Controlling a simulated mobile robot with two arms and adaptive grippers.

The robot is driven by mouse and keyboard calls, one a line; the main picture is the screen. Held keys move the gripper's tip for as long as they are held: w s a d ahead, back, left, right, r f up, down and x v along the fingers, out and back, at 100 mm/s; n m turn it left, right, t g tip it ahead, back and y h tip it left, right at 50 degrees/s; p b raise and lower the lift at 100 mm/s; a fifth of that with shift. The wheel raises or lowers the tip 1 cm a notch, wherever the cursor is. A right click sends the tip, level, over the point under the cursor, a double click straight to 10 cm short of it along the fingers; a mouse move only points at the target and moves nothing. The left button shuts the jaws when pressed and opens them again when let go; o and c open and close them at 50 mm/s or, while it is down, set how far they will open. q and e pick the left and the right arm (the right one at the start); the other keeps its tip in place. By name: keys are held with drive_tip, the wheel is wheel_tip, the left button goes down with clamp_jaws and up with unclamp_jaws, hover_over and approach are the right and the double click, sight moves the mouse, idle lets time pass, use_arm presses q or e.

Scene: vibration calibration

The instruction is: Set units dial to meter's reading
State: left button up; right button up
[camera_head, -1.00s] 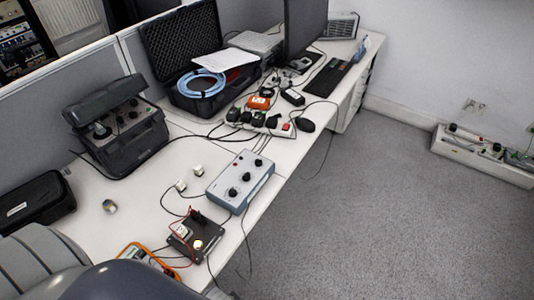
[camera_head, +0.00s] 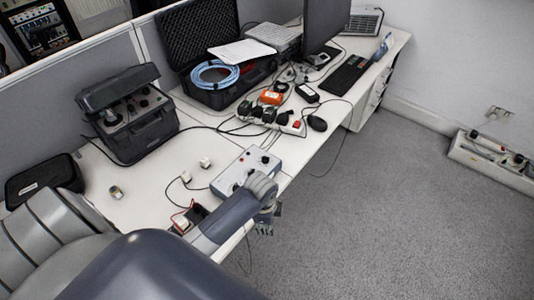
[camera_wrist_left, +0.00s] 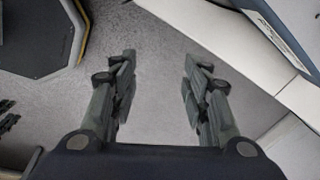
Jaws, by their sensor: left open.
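The grey-blue box with black dials (camera_head: 232,178) lies near the front edge of the white desk. My left wrist covers its front right corner, and some dials are hidden. The lettering by the dials is too small to read. My left gripper (camera_head: 265,229) hangs past the desk's front edge, beside the box, pointing down. In the left wrist view the gripper (camera_wrist_left: 158,78) is open and empty over the grey floor. A box edge with a label (camera_wrist_left: 285,28) shows there at the upper right. No meter display is readable. My right gripper is not in view.
A dark board with red wires (camera_head: 186,217) is partly behind my forearm. Two small white connectors (camera_head: 205,163) and a small round metal piece (camera_head: 116,192) lie on the desk. A black instrument case (camera_head: 140,130) and a power strip (camera_head: 285,122) stand behind.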

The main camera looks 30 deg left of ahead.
sight(265, 157)
use_arm(q)
drive_tip(key=w+a+r+m, duration=0.1)
drive_tip(key=w+a+m, duration=0.1)
drive_tip(key=w, duration=0.1)
drive_tip(key=w+a+r+m, duration=0.1)
drive_tip(key=w+r+m, duration=0.1)
drive_tip(key=w, duration=0.2)
drive_tip(key=w+a+r+m+g, duration=0.1)
drive_tip(key=w+a+m, duration=0.1)
drive_tip(key=w, duration=0.1)
drive_tip(key=shift+w+a+r+m, duration=0.25)
drive_tip(key=shift+a+m, duration=0.1)
drive_tip(key=shift+m, duration=0.05)
drive_tip(key=w+a+r+m, duration=0.7)
drive_tip(key=w+r+m, duration=0.1)
drive_tip(key=r, duration=0.3)
drive_tip(key=shift+g, duration=0.4)
drive_tip(key=f, duration=1.1)
drive_tip(key=shift+w+a, duration=0.25)
clamp_jaws()
